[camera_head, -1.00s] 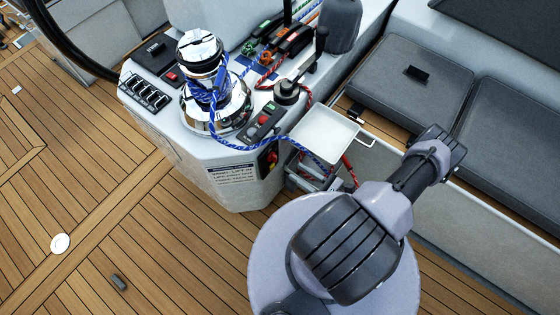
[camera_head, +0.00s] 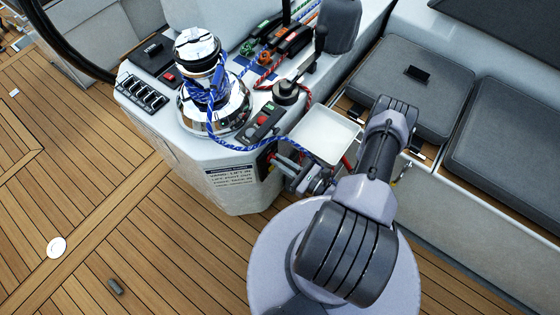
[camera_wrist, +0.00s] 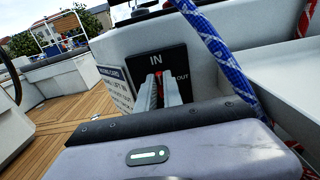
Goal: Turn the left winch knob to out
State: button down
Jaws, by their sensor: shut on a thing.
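The left winch knob (camera_wrist: 160,77) is a small red piece on a black panel (camera_wrist: 143,62) marked IN at the top and OUT at the right. In the head view the black panel (camera_head: 264,162) is on the console's side, below the silver winch. My gripper (camera_wrist: 159,88) is at the panel with its fingers shut on the knob, one on each side. In the head view my gripper (camera_head: 281,163) reaches the panel from the right. The fingers hide most of the knob, so I cannot tell which mark it points to.
A blue rope (camera_wrist: 222,55) hangs close to my gripper on the right. A white tray (camera_head: 326,135) juts out just above my wrist. A label plate (camera_head: 231,175) is left of the panel.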

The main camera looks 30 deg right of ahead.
jog(key=shift+m, duration=0.3)
jog(key=shift+w+d+f+m+b, duration=0.15)
jog(key=shift+m+b, duration=0.2)
jog(key=shift+m, duration=1)
jog(key=shift+s+d+m+b, duration=0.15)
jog(key=shift+m+b, duration=0.15)
jog(key=shift+m, duration=1.1)
jog(key=shift+w+d+f+m+b, duration=0.15)
jog(key=shift+m+b, duration=0.2)
jog(key=shift+m, duration=1)
jog(key=c, duration=1.5)
grip_release()
jog(key=shift+r, duration=0.1)
jog(key=p+v, duration=0.3)
jog(key=v, duration=1.4)
jog(key=shift+s+p, duration=0.25)
jog(key=shift+p, duration=0.15)
